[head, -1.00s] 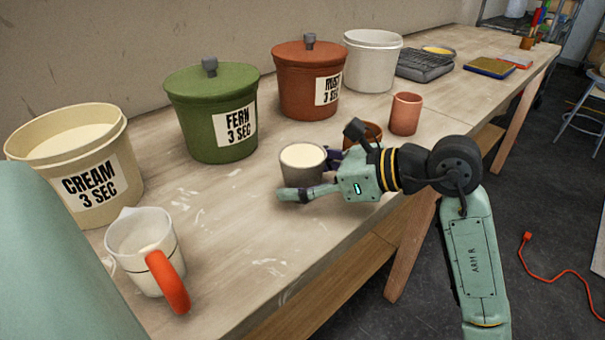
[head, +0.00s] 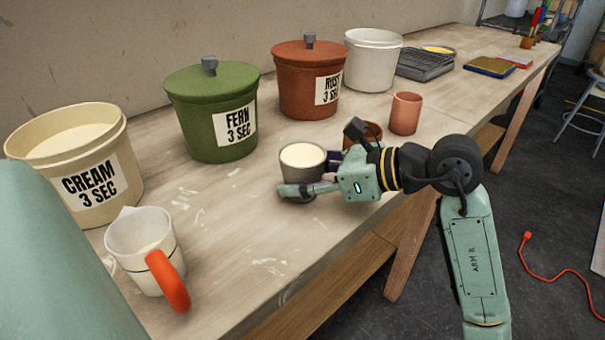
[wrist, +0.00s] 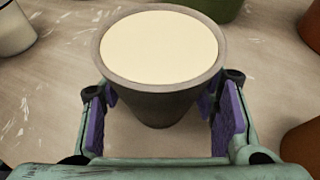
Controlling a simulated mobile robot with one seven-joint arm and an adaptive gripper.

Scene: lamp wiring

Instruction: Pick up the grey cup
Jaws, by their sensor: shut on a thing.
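The grey cup (head: 302,162) stands upright on the workbench, with a pale cream surface inside just below its rim. It also shows in the wrist view (wrist: 160,95), large and between my fingers. My gripper (head: 312,176) reaches in from the right, low over the bench, and is shut on the grey cup, one finger on each side. In the wrist view the purple finger pads (wrist: 162,112) flank the cup's wall. The cup's base is partly hidden by the near finger in the head view. I see no clear gap between cup and bench.
A green FERN pot (head: 212,115) stands behind the cup, a CREAM bucket (head: 75,165) and a white jug with orange handle (head: 145,245) to the left. A brown cup (head: 372,132) is partly behind my gripper; a terracotta cup (head: 405,113) stands beyond. The bench's front edge is near.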

